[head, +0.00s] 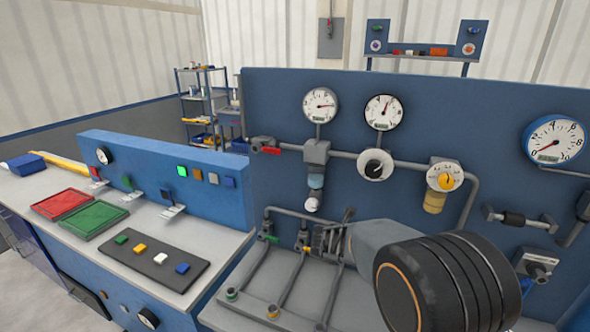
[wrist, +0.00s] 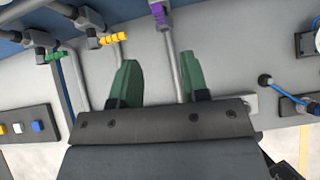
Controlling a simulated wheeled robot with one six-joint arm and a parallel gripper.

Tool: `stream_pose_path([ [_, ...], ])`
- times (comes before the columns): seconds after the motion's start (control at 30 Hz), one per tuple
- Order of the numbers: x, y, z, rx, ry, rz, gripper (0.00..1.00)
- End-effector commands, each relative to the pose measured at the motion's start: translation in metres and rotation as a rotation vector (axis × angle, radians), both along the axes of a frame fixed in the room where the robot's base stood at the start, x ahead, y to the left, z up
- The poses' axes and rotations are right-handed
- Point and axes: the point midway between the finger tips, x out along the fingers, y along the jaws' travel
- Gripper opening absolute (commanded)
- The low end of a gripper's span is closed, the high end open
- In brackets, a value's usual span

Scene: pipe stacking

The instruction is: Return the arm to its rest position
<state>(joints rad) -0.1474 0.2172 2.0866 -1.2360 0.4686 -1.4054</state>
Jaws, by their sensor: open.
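My arm (head: 430,275) reaches in from the lower right in the head view, over the grey bench in front of the blue gauge panel. In the wrist view my gripper (wrist: 162,78) shows two green fingers spread apart with nothing between them. A grey pipe with a purple fitting (wrist: 160,14) shows beyond the gap between the fingers; I cannot tell how far below it lies. In the head view the fingertips are small and partly lost among the pipes and valves.
The blue panel (head: 275,95) carries gauges, pipes and a red-handled valve (head: 268,150). Pipes with a green fitting (wrist: 40,55) and a yellow fitting (wrist: 112,39) lie left of my fingers. Left stands a bench with a red tray (head: 62,204), a green tray (head: 94,220) and a dark block board (head: 152,262).

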Motion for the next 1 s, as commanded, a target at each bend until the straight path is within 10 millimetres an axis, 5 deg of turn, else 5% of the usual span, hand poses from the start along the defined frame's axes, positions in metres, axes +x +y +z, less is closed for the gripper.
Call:
stream_pose_path([
  [0.17,-0.03,-0.011,-0.018,0.267,-0.06,-0.447,0.41],
  [0.4,-0.146,-0.017,0.012,0.885,-0.295,-1.579,0.41],
  [0.53,-0.195,-0.005,0.031,1.128,-0.348,-2.008,0.41],
  [0.7,-0.23,0.009,0.054,1.339,-0.332,-2.232,0.41],
  [1.0,-0.242,0.007,0.079,1.498,-0.365,-2.204,0.41],
])
